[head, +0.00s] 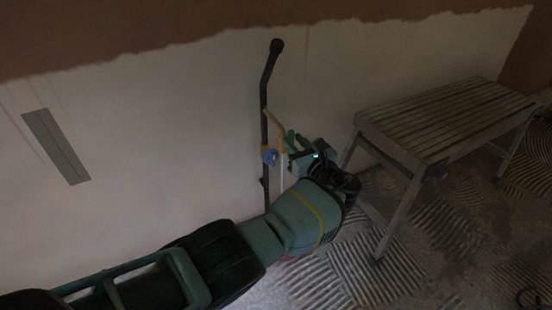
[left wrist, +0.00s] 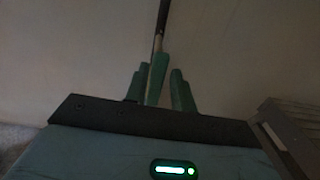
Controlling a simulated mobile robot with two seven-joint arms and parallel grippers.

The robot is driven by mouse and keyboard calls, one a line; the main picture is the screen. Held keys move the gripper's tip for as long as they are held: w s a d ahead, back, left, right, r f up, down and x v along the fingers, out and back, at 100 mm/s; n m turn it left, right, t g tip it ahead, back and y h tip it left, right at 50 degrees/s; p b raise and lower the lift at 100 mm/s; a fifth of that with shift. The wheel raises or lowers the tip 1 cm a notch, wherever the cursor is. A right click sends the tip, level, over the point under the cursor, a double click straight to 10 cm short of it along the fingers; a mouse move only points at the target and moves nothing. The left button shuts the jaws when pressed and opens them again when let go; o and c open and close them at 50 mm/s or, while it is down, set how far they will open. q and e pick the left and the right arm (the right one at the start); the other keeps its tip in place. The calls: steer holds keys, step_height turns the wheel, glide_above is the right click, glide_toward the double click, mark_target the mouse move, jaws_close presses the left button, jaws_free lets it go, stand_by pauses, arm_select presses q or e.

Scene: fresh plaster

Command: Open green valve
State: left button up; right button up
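My left gripper (head: 297,143) reaches in to the lower part of a pipe assembly on the wall in the head view. A dark upright pipe (head: 264,105) stands there with a thinner ochre pipe (head: 279,125) and a blue fitting (head: 270,156) beside the gripper. In the left wrist view, a long green piece (left wrist: 157,78), seemingly the green valve's handle, stands between the two green fingers. It is close to the left finger, with a narrow gap to the right finger. The valve body is hidden behind my gripper. My right gripper is not in view.
A grey slatted bench (head: 450,115) stands right of the pipes, near my left wrist. It also shows at the right edge in the left wrist view (left wrist: 290,135). The pale plaster wall (head: 170,130) is close behind the pipes. The floor has ridged patches (head: 380,270).

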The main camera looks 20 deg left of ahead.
arm_select(q)
steer(key=shift+o, duration=0.9)
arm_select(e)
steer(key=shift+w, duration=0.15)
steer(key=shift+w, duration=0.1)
